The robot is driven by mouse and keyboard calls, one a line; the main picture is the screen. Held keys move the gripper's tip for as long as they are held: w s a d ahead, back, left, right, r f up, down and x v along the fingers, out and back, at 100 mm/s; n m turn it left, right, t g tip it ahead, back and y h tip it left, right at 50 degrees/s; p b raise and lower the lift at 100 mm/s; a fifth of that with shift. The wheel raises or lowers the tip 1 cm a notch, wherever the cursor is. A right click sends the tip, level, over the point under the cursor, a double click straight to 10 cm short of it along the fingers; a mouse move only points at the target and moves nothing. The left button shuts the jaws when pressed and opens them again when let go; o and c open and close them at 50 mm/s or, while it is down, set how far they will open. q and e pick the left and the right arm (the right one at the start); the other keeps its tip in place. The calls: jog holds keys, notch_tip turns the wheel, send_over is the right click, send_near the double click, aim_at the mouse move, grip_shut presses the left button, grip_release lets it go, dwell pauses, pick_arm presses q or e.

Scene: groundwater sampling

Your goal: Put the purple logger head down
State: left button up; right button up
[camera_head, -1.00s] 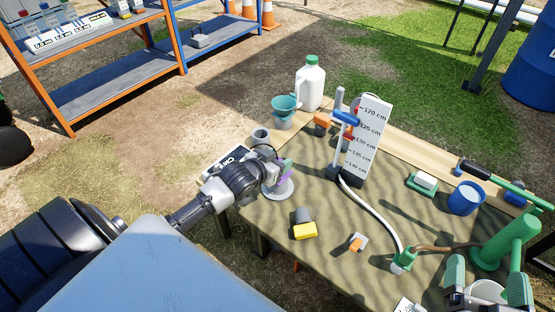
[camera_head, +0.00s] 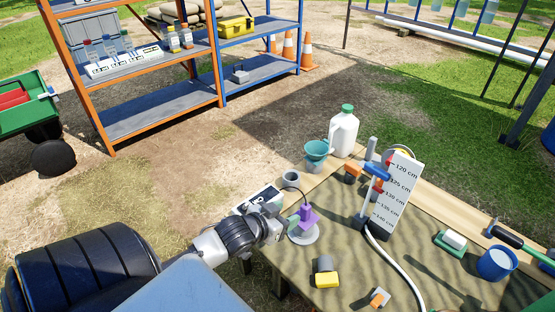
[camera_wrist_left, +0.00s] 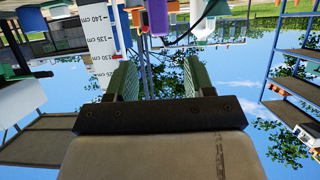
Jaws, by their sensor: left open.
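The purple logger head (camera_head: 306,215) stands upright at the left edge of the table, over a round white base (camera_head: 304,236). A dark cable loops from its top toward my left arm's side. My left gripper (camera_head: 279,224) is just left of the logger head, open and apart from it as far as I can see. In the left wrist view, the green finger pads (camera_wrist_left: 160,80) are spread with nothing gripped between them. A purple part (camera_wrist_left: 158,16) shows beyond them at the top. My right gripper is out of view.
A white depth scale board (camera_head: 397,190) with a hose is to the right. A yellow-and-grey item (camera_head: 326,276) lies in front. Shelves (camera_head: 160,108) stand at back left.

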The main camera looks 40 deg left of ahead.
pick_arm(q)
jog(key=s+d+r+g, duration=0.1)
jog(key=s+d+g, duration=0.1)
jog(key=s+d, duration=0.4)
jog(key=s+d+r+m+g, duration=0.1)
jog(key=s+d+g, duration=0.2)
jog(key=s+d, duration=0.3)
jog(key=shift+s+d+r, duration=0.3)
jog(key=shift+d+r, duration=0.05)
jog(key=shift+d, duration=0.9)
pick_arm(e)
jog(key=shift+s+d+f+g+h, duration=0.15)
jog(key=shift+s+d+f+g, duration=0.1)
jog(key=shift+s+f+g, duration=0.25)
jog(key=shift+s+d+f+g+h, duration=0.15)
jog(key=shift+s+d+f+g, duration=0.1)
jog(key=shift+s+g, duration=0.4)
pick_arm(q)
jog(key=shift+c, duration=0.2)
